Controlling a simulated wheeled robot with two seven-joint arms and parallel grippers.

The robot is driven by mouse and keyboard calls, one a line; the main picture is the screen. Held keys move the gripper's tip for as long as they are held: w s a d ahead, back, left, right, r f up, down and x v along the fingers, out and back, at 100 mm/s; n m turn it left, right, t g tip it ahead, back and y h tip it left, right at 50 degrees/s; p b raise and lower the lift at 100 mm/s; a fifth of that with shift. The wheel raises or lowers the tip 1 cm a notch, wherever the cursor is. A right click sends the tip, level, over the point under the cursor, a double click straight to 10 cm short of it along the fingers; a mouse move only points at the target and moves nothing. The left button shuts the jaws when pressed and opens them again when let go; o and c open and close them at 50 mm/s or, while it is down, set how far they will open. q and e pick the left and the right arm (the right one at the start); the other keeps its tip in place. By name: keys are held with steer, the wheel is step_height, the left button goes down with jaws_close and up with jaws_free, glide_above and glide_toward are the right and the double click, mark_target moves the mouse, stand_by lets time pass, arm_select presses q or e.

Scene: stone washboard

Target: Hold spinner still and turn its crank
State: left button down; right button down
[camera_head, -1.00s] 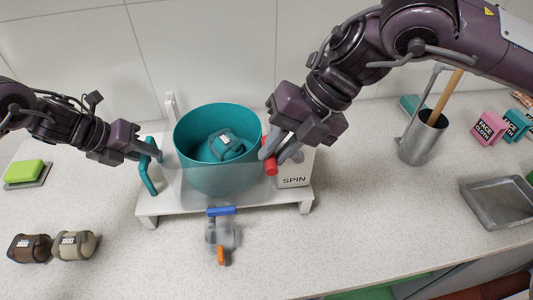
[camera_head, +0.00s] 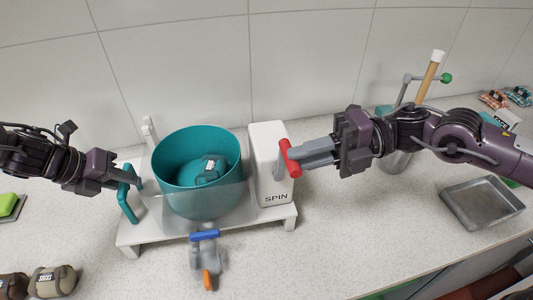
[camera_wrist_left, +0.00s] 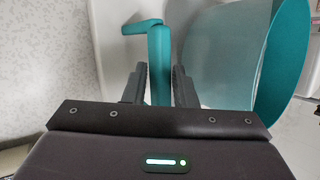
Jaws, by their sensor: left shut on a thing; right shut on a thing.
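The spinner is a teal tub (camera_head: 205,200) on a white stand (camera_head: 150,236), beside a white box marked SPIN (camera_head: 268,150). My left gripper (camera_head: 124,183) is shut on the teal side handle (camera_head: 126,205) at the stand's left; the handle also shows between the fingers in the left wrist view (camera_wrist_left: 160,60). My right gripper (camera_head: 297,156) is shut on the red crank grip (camera_head: 290,157), at the front right of the SPIN box. The grey crank arm (camera_head: 279,162) stands beside the grip.
Brown and beige bundles (camera_head: 52,282) lie at front left, a green sponge (camera_head: 8,204) at far left. A metal tray (camera_head: 482,203) lies at right. Bare counter lies between.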

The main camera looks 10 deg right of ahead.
steer(key=shift+s+d+f, duration=0.2)
steer(key=shift+d+f, duration=0.55)
steer(key=shift+d, duration=0.25)
steer(key=c, duration=1.7)
jaws_free()
steer(key=o, duration=0.4)
steer(key=shift+w, duration=0.2)
steer(key=shift+r, duration=0.2)
steer(key=d, duration=0.4)
steer(key=d+r, duration=0.1)
steer(key=d, duration=0.6)
steer(key=shift+s+d+r, duration=0.15)
steer(key=shift+d+r, duration=0.15)
steer(key=shift+d, duration=0.1)
